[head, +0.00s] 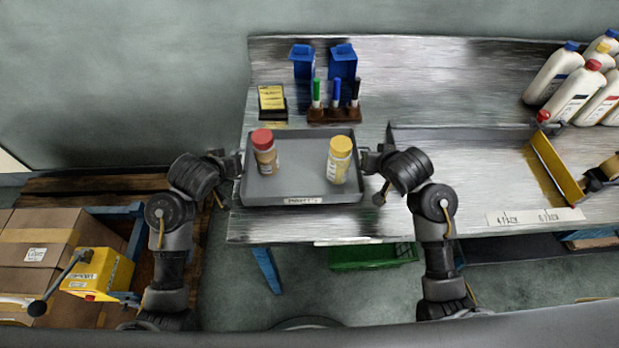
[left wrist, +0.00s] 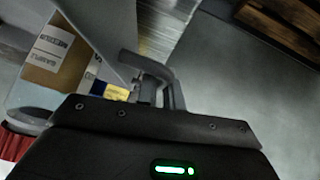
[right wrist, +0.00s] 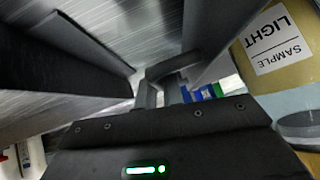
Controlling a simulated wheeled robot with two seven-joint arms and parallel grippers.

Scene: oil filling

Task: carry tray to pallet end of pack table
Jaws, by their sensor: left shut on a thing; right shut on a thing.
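The grey tray (head: 300,188) is at the left end of the metal pack table (head: 440,90). A red-capped sample jar (head: 265,152) and a yellow-capped sample jar (head: 339,160) stand upright in it. My left gripper (head: 236,163) is shut on the tray's left side, and my right gripper (head: 368,160) is shut on its right side. The left wrist view shows the fingers (left wrist: 160,92) at the tray's handle. The right wrist view shows the other fingers (right wrist: 160,88) at the opposite handle. I cannot tell whether the tray touches the table.
Behind the tray are blue cartons (head: 342,65), a marker rack (head: 334,115) and a yellow notepad (head: 272,98). A metal guide (head: 460,135) and a yellow stop (head: 556,170) lie to the right, with several bottles (head: 555,74) behind. Boxes (head: 38,240) sit on a wooden pallet (head: 100,184) at left.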

